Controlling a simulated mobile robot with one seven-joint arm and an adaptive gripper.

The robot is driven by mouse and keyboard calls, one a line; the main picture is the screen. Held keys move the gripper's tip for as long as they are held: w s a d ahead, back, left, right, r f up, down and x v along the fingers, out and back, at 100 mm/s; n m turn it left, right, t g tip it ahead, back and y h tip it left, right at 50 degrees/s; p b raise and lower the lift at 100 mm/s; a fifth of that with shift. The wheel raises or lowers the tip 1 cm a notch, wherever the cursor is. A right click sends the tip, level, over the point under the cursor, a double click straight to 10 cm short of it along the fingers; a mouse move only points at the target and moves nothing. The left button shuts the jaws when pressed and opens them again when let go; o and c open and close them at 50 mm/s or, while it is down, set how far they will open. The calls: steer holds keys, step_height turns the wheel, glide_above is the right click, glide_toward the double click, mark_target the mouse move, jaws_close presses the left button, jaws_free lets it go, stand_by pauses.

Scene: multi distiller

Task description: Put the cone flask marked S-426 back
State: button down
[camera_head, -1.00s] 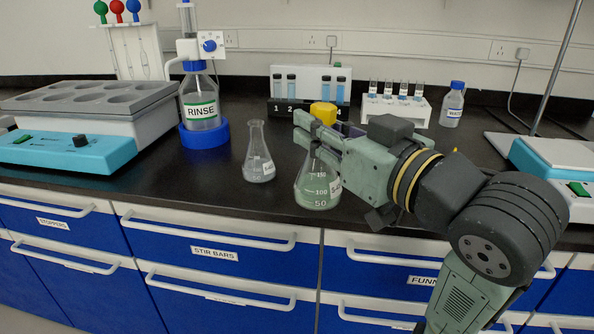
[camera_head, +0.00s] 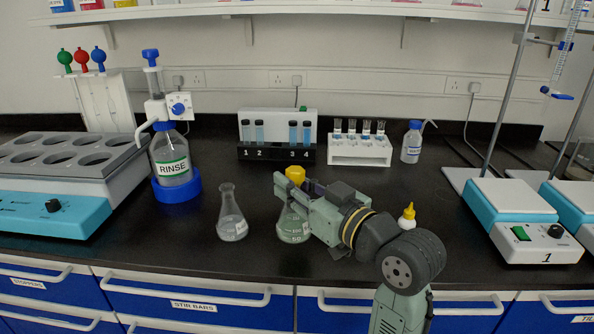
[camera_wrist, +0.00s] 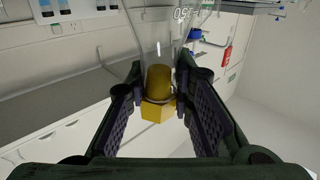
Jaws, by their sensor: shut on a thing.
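My gripper (camera_head: 288,192) is shut on the neck of a cone flask (camera_head: 293,229) with a yellow stopper (camera_head: 295,173). The flask is upright, with pale greenish contents and white volume marks. I cannot tell whether its base touches the bench. In the wrist view the stopper (camera_wrist: 158,108) and clear neck sit between the two dark finger pads (camera_wrist: 158,95). A second, unstoppered cone flask (camera_head: 231,214) stands on the bench to its left, apart from it. The S-426 mark is not readable on either flask.
The black bench (camera_head: 130,245) is clear at front left. Behind are the rinse bottle (camera_head: 172,160) in a blue ring, a vial rack (camera_head: 277,155), a white tube rack (camera_head: 359,150) and a wash bottle (camera_head: 412,143). A yellow-tipped bottle (camera_head: 407,217) stands close behind my arm; stirrer 1 (camera_head: 520,225) is right.

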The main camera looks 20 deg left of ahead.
steer(key=w+a+f+p, duration=0.1)
steer(key=w+f, duration=0.3)
steer(key=w, duration=0.1)
steer(key=shift+f+p, duration=0.15)
steer(key=shift+p, duration=0.15)
steer(key=shift+a, duration=0.1)
steer(key=shift+f, duration=0.15)
steer(key=c, duration=1.4)
jaws_free()
steer(key=b+v, duration=0.3)
steer(key=v, duration=0.9)
steer(key=shift+r+b, duration=0.2)
steer(key=shift+b, duration=0.1)
